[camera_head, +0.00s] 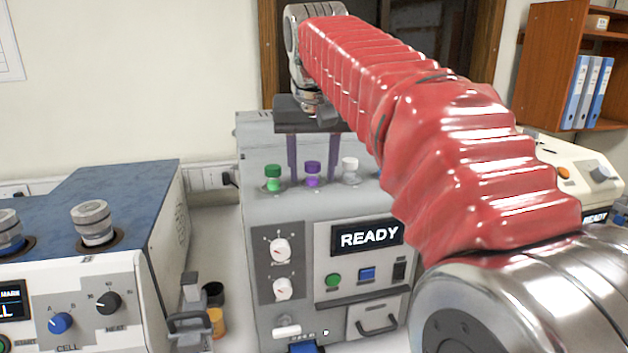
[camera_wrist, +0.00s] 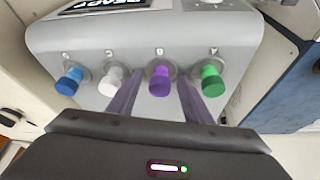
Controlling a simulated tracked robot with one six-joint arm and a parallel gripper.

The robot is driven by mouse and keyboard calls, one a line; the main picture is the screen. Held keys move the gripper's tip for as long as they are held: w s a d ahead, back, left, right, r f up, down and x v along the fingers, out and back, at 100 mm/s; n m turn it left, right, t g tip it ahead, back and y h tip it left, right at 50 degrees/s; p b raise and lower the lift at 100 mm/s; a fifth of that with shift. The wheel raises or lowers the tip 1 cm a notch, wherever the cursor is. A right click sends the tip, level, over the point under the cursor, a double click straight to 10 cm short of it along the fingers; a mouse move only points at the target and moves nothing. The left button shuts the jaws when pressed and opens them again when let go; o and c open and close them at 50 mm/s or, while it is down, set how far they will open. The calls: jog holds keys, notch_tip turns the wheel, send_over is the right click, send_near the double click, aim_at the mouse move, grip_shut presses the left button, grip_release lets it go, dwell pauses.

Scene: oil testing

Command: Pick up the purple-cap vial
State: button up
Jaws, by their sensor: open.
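The purple-cap vial (camera_head: 313,170) stands upright in the top of the grey machine, between a green-cap vial (camera_head: 273,176) and a white-cap vial (camera_head: 350,170). In the wrist view the purple cap (camera_wrist: 160,80) lies between the two fingers of my gripper (camera_wrist: 158,87). My gripper also shows in the head view (camera_head: 317,165), pointing down over the machine top. It is open, with one finger on each side of the purple-cap vial. I cannot tell whether either finger touches it.
The wrist view also shows the white cap (camera_wrist: 110,82), a blue cap (camera_wrist: 69,81) and the green cap (camera_wrist: 212,80) in the same row. The grey machine (camera_head: 262,225) displays READY. A blue-topped device (camera_head: 110,200) stands to the left. Small amber and dark containers (camera_head: 216,322) stand between them.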

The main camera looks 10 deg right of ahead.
aim_at(312, 163)
jog(key=shift+c, duration=0.3)
jog(key=c, duration=1.1)
jog(key=shift+r, duration=5)
